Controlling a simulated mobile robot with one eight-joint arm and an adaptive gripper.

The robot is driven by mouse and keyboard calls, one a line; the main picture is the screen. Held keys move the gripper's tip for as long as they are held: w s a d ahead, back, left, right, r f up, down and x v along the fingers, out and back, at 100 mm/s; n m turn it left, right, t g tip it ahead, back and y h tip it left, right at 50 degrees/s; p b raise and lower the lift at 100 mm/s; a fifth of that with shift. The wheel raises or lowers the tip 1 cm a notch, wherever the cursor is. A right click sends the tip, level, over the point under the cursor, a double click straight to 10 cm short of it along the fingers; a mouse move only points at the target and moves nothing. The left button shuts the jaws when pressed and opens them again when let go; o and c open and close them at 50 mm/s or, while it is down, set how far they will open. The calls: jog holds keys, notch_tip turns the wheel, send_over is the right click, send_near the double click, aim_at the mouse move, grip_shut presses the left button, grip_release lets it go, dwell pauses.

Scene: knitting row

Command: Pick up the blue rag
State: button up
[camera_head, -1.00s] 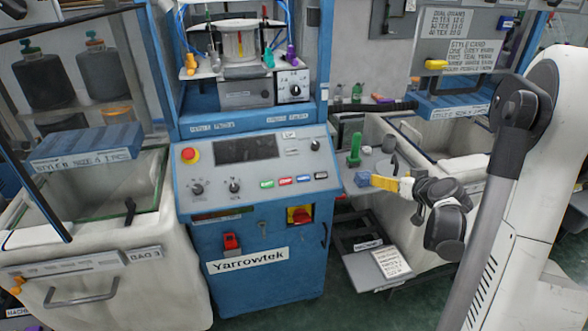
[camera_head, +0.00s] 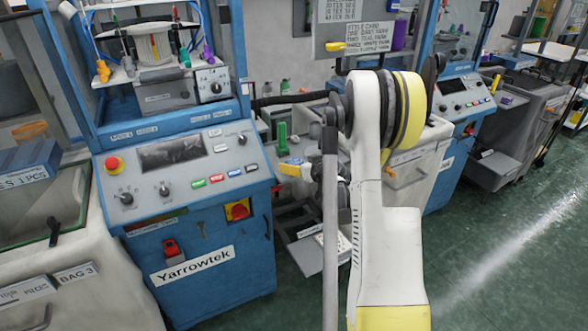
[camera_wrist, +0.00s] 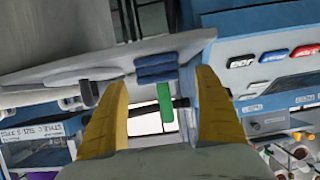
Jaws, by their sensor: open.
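The blue rag (camera_wrist: 157,68) is a small folded blue cloth at the edge of a grey shelf (camera_wrist: 60,75) in the wrist view. It lies in the gap between the yellow fingertips of my gripper (camera_wrist: 163,79), with no clear contact on either side. My gripper is open and empty. In the head view my gripper (camera_head: 291,168) is beside the right side of the Yarrowtek machine, partly hidden by my arm. The rag is too small there to make out well.
A green upright object (camera_wrist: 165,103) stands close to the rag, and also shows in the head view (camera_head: 282,137). A dark small block (camera_wrist: 88,93) is on the shelf too. The blue machine panel (camera_head: 185,165) with buttons is close on the left. Green floor (camera_head: 480,240) is open at right.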

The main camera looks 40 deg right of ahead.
aim_at(296, 162)
jog(key=shift+x, duration=1.25)
jog(key=shift+s, duration=0.1)
jog(key=c, duration=1)
jog(key=shift+c, duration=0.2)
jog(key=shift+r, duration=0.5)
jog(key=r+p, duration=0.1)
jog(key=r, duration=0.1)
jog(key=r+p, duration=0.1)
jog(key=r, duration=0.1)
jog(key=shift+s+d, duration=0.15)
jog(key=shift+s, duration=0.25)
jog(key=s+d+r+p, duration=0.1)
jog(key=s+r, duration=0.1)
jog(key=s, duration=0.1)
jog(key=s+d+r+p, duration=0.1)
jog(key=s+r, duration=0.1)
jog(key=s, duration=0.2)
jog(key=s+d+r+p, duration=0.1)
jog(key=s+r, duration=0.1)
jog(key=s, duration=0.1)
jog(key=shift+s, duration=0.2)
jog(key=shift+c, duration=0.5)
